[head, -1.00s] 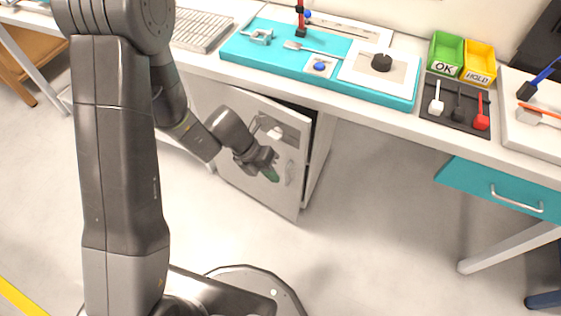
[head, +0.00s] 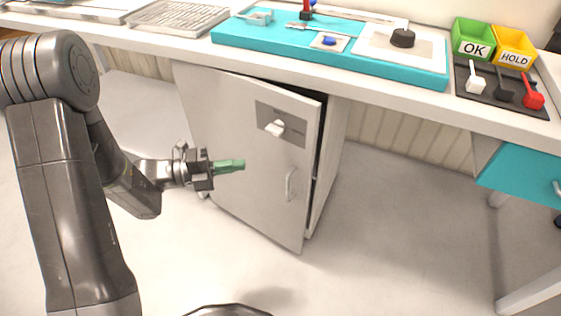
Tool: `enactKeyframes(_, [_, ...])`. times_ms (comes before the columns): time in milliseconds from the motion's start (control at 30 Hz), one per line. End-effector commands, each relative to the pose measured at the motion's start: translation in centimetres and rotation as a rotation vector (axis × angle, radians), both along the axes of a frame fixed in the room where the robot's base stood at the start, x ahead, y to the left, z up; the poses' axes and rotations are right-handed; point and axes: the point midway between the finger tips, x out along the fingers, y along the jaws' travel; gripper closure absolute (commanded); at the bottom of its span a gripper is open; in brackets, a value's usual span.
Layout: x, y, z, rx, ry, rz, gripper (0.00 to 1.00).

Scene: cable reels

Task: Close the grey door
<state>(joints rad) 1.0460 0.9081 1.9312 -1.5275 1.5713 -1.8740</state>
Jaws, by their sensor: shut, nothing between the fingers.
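The grey door (head: 235,175) is on the front of a cabinet under the bench. It stands slightly ajar, with a dark gap along its top and right edge. The fingers are shut and hold nothing. I cannot tell whether they touch the door.
The white bench (head: 370,93) runs above the cabinet, bearing a turquoise mat (head: 290,42), a green OK bin (head: 473,38), a yellow HOLD bin (head: 514,45) and a dark tool tray (head: 500,98). A turquoise drawer (head: 522,175) is at right. Floor before the cabinet is clear.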

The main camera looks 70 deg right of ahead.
Motion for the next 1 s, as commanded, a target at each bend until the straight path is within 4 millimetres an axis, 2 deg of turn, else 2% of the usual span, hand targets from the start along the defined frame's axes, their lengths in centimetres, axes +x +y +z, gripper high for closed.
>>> enactKeyframes(133, [-0.1,-0.2,0.0,-0.009,0.013,0.007,1.0])
enactKeyframes(267, [-1.4,-0.9,0.0,-0.009,0.011,0.005,1.0])
enactKeyframes(767, [-8.8,-4.7,-0.1,-0.009,0.01,0.002,1.0])
enactKeyframes(1000, [-9.6,-7.9,-0.1,-0.009,0.01,0.006,1.0])
